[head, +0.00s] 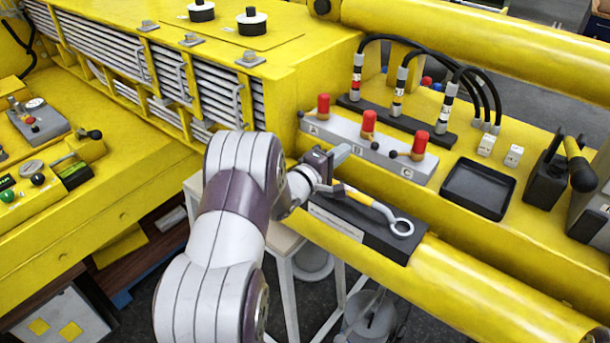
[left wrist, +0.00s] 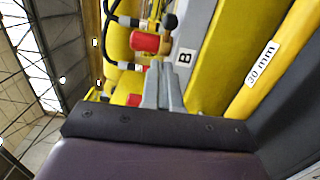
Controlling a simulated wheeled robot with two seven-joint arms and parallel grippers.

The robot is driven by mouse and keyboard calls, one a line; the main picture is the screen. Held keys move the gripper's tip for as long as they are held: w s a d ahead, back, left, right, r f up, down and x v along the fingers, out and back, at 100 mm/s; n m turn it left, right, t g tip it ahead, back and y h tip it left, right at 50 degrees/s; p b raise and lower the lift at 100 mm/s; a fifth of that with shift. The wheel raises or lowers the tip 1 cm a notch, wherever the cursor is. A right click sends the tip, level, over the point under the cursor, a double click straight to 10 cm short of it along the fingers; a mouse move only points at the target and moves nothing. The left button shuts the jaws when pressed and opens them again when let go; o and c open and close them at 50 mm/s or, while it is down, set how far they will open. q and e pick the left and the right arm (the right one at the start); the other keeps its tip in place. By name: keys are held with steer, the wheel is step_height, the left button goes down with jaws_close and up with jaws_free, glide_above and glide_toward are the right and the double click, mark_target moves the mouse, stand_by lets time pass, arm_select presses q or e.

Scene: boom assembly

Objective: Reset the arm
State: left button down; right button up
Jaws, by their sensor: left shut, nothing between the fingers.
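My left arm reaches up from the bottom of the head view. Its gripper (head: 340,156) is shut and empty, with its fingertips pointing right toward the grey block (head: 340,133) with three red-topped levers marked A, B and C. The fingertips are near the middle red lever (head: 369,123); I cannot tell whether they touch the block. In the left wrist view the shut fingers (left wrist: 164,86) are beside the B label (left wrist: 184,58), with a red knob (left wrist: 145,41) beyond them. My right gripper is not in view.
A ring-ended tool (head: 401,226) with a yellow handle lies on a black holder (head: 375,237) just below the gripper. A black tray (head: 479,189) is to the right. Hoses (head: 440,72) arch behind the levers. A yellow boom tube (head: 490,295) runs along the front.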

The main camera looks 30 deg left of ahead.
arm_select(q)
steer(key=s+b, duration=0.3)
steer(key=s, duration=0.6)
steer(key=s+a+f+m+g+y+b, duration=0.1)
steer(key=s+f+m+g+y, duration=0.15)
steer(key=f, duration=0.25)
steer(key=s+a+f+m+g+y+b, duration=0.1)
steer(key=s+f+m+g, duration=0.1)
steer(key=f+g, duration=0.25)
steer(key=s+a+f+m+g+y, duration=0.2)
steer(key=f+m, duration=0.1)
steer(key=f, duration=0.2)
steer(key=s+d+f+m+g+h+b, duration=0.1)
steer(key=s+d+f+m+g+b, duration=0.1)
steer(key=d, duration=0.4)
steer(key=s+d+f+m+g+b, duration=0.2)
steer(key=s+d+m+g+b, duration=0.1)
steer(key=s+d+m, duration=0.1)
steer(key=s+d+f+m+g+h+b, duration=0.1)
steer(key=s+d+f+m+g+b, duration=0.1)
steer(key=s+d, duration=0.3)
steer(key=shift+s+d+f+m+h+b, duration=0.15)
steer(key=shift+d+f+m+h+b, duration=0.35)
steer(key=shift+d, duration=1.05)
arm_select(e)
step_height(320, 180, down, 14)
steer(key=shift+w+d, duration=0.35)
